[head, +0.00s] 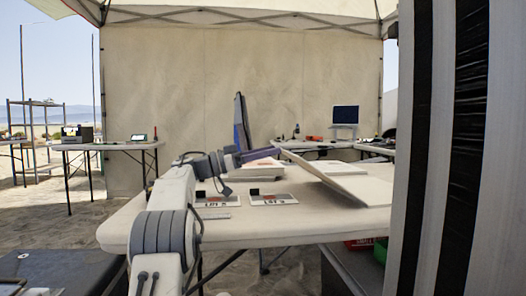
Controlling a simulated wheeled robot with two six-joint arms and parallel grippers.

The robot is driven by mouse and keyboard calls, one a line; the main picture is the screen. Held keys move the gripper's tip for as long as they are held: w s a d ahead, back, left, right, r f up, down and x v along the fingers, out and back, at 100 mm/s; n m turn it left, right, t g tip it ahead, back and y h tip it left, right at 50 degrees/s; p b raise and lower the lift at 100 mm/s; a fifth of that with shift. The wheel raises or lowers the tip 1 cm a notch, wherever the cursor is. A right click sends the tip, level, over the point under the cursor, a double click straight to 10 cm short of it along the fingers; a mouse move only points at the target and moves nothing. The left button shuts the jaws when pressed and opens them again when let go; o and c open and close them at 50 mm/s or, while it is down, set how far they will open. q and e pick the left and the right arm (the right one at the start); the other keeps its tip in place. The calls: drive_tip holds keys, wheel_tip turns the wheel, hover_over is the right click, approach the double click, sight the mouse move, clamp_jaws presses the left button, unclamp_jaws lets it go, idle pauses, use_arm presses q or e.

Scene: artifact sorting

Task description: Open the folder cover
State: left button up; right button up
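A pale folder lies on the right part of the white table, and its cover (345,181) appears as a thin board tilted up, its far-left edge raised and its right side low. My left gripper is not in view.
A pale stack (250,171) lies below the gripper. Two labelled plates, left (218,201) and right (273,199), lie near the table's (270,228) front. A dark upright panel (241,122) stands behind the gripper. A striped column fills the right side.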

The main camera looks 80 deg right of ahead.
drive_tip(key=shift+r, duration=0.15)
drive_tip(key=r+p, duration=0.1)
drive_tip(key=s+r+p, duration=0.1)
drive_tip(key=r, duration=0.1)
drive_tip(key=s+r+p, duration=0.1)
drive_tip(key=r, duration=0.1)
drive_tip(key=shift+s+a+r, duration=0.2)
drive_tip(key=shift+a+r, duration=0.05)
drive_tip(key=shift+a, duration=0.15)
drive_tip(key=s+r+p, duration=0.1)
drive_tip(key=s, duration=0.2)
drive_tip(key=s+a+r, duration=0.1)
drive_tip(key=s+r, duration=0.1)
drive_tip(key=s, duration=0.1)
drive_tip(key=s+a+r+p, duration=0.1)
drive_tip(key=s+r, duration=0.1)
drive_tip(key=s, duration=0.1)
drive_tip(key=shift+a+r+p, duration=0.15)
drive_tip(key=shift+r+p, duration=0.05)
drive_tip(key=shift+p, duration=0.1)
